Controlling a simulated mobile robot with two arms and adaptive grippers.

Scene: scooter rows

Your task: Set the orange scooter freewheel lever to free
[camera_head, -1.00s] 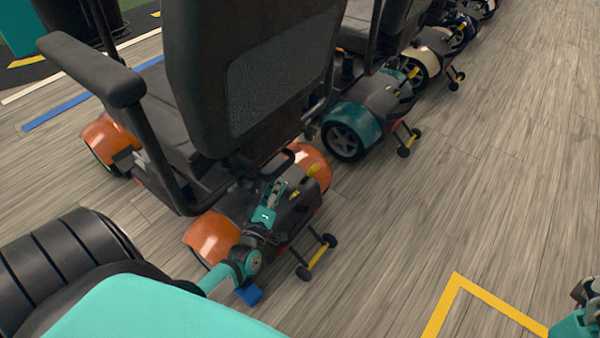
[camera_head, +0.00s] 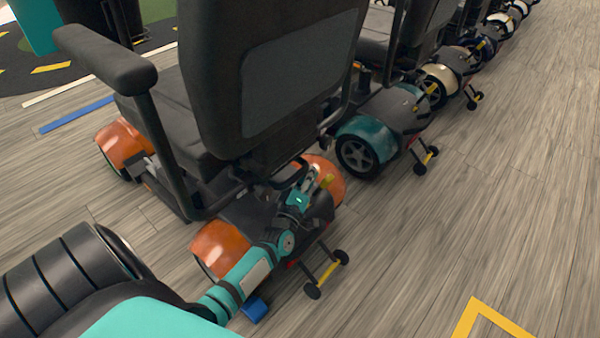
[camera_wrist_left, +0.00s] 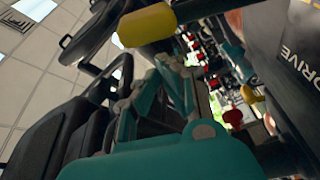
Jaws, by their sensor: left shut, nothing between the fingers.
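The orange scooter (camera_head: 221,245) stands with its rear toward me. Its freewheel lever, with a yellow knob (camera_head: 327,181), sticks up from the dark rear cover. In the left wrist view the yellow knob (camera_wrist_left: 147,25) is large and close, and a dark panel lettered DRIVE (camera_wrist_left: 305,45) lies at the right. My left gripper (camera_head: 311,172) is shut and empty, just left of the knob in the head view. In the left wrist view its fingertips (camera_wrist_left: 168,62) are just below the knob; I cannot tell whether they touch it. My right gripper is out of view.
The orange scooter's seat back (camera_head: 290,85) rises close behind the lever. Its small rear anti-tip wheels (camera_head: 327,273) stick out toward me. A teal scooter (camera_head: 368,135) and several others stand in a row beyond. The floor at the right is clear.

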